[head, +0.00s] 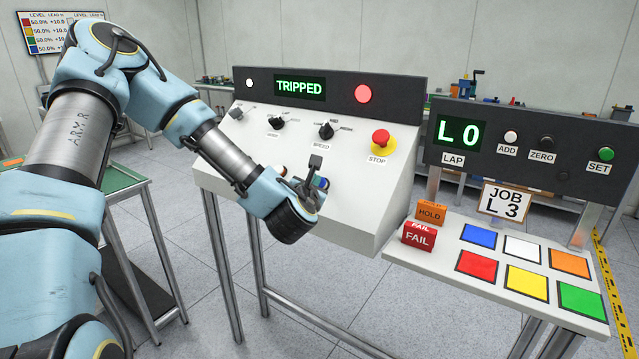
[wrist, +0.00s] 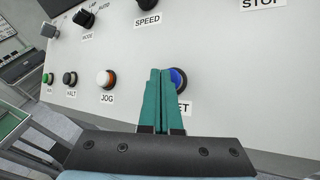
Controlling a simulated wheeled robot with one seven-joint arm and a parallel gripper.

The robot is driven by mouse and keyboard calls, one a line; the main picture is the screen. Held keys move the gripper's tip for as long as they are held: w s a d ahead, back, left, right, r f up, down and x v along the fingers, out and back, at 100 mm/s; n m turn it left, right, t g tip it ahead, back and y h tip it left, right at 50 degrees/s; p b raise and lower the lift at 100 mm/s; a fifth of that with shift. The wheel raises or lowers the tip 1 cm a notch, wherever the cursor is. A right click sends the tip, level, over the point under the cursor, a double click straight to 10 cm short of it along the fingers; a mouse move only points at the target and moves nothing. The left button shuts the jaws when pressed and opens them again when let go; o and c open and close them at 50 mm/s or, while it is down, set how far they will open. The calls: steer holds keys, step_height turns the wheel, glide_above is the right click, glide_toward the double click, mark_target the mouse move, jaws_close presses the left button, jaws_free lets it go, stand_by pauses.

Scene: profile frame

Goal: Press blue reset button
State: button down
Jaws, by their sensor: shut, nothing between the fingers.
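The blue reset button (wrist: 179,79) is on the sloping white panel in the wrist view, partly hidden behind my fingers. Its label is mostly covered, with only the end "ET" showing. It also shows as a small blue patch in the head view (head: 323,183), beside my gripper. My gripper (wrist: 159,72) is shut and empty, its green fingertips overlapping the left side of the button. I cannot tell whether the fingertips touch it. In the head view my gripper (head: 316,162) is at the lower part of the panel. The console display (head: 299,87) reads TRIPPED.
Left of the blue button are the JOG button (wrist: 105,79), HALT button (wrist: 70,79) and a green button (wrist: 47,78). Above are the SPEED knob (head: 326,130) and red STOP button (head: 381,138). A second console (head: 545,150) with coloured pads stands at right.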

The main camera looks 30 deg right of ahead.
steer(key=shift+w+d+f+b, duration=0.15)
steer(key=shift+d+f+b, duration=0.1)
steer(key=shift+f+b, duration=0.15)
stand_by(0.4)
stand_by(0.4)
steer(key=shift+s+a+r+p, duration=0.35)
steer(key=shift+a+r+p, duration=0.25)
steer(key=shift+r, duration=0.2)
steer(key=a+r+p, duration=0.1)
steer(key=s+r+p, duration=0.1)
steer(key=a+r+p, duration=0.1)
steer(key=r, duration=0.1)
steer(key=shift+s+a, duration=0.25)
steer(key=shift+a, duration=0.1)
steer(key=shift+f, duration=0.15)
stand_by(0.5)
